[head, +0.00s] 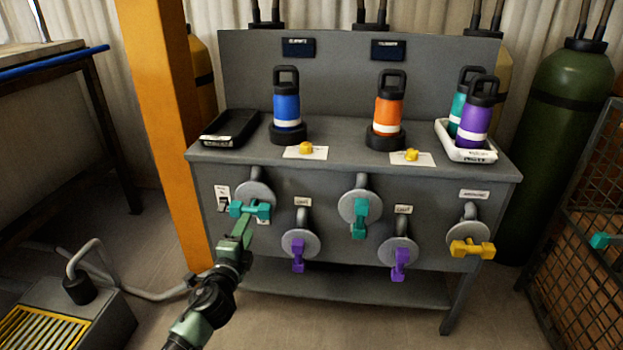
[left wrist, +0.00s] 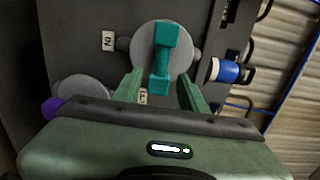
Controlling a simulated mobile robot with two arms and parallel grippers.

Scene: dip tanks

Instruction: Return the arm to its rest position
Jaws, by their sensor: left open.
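My left gripper (head: 244,224) is in front of the upper left valve on the grey bench's front panel. Its teal handle (head: 250,209) lies horizontally. In the left wrist view my left gripper (left wrist: 159,84) is open, with the near end of that teal handle (left wrist: 164,55) between or just beyond its fingers. I cannot tell whether they touch. Another teal handle (head: 359,218) hangs vertically at the middle. Two purple handles (head: 298,255) (head: 400,264) also hang vertically below. A yellow handle (head: 472,249) is horizontal at the right. My right gripper is not in view.
On the grey bench (head: 340,152) stand a blue bottle (head: 286,105), an orange bottle (head: 388,112) and a white tray (head: 470,154) with teal and purple bottles. A black tray (head: 230,127) is at the left. An orange post (head: 165,120) stands left of the bench.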

